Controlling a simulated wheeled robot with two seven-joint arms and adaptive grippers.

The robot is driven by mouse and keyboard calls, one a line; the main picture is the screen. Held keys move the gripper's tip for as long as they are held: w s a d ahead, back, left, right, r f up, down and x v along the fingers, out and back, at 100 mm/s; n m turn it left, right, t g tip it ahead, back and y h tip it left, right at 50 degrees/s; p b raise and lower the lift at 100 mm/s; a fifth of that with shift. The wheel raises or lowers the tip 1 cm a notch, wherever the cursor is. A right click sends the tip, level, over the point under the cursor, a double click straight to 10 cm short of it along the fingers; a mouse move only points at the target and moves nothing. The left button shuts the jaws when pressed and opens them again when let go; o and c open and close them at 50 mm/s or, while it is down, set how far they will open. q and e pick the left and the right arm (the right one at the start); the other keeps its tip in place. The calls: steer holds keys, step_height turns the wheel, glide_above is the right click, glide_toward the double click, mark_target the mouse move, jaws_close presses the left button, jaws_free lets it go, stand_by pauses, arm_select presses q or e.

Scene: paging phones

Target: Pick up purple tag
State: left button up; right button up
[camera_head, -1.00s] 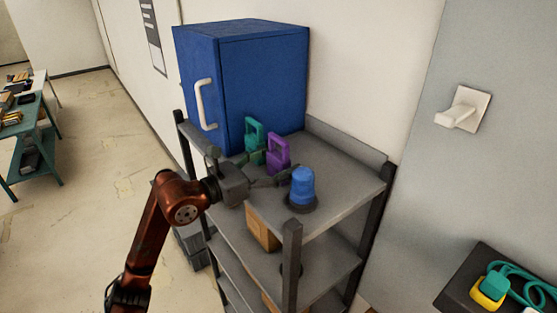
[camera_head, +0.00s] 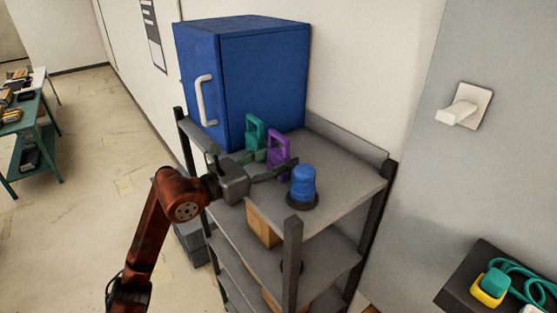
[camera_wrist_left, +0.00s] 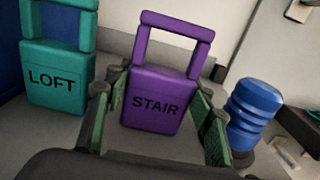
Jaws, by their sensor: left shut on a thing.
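The purple tag (camera_head: 279,148) stands upright on the grey shelf's top, in front of the blue cabinet. In the left wrist view the purple tag (camera_wrist_left: 155,98) has an open handle and reads STAIR. My left gripper (camera_head: 277,164) is shut on its body, with one green-padded finger at each side in the left wrist view (camera_wrist_left: 157,105). The tag's base still appears to be at the shelf surface. My right gripper is not in view.
A teal tag (camera_wrist_left: 55,80) reading LOFT stands close left of the purple one. A blue ribbed cylinder (camera_head: 302,182) on a dark base stands close right. The blue cabinet (camera_head: 262,85) is behind. The shelf's top (camera_head: 345,180) is clear at the right.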

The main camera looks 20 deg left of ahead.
mark_target(278, 152)
arm_select(q)
steer(key=shift+r, duration=0.1)
steer(key=shift+r+b, duration=0.4)
steer(key=shift+r, duration=0.05)
step_height(278, 152, up, 2)
steer(key=shift+s+r+b, duration=0.15)
steer(key=shift+r+b, duration=0.05)
steer(key=shift+b, duration=0.5)
steer(key=s+a+r+b, duration=0.2)
steer(key=s+r+b, duration=0.2)
steer(key=s+r, duration=0.5)
steer(key=s, duration=0.4)
steer(key=shift+s+a+r, duration=0.15)
steer(key=shift+s+r, duration=0.1)
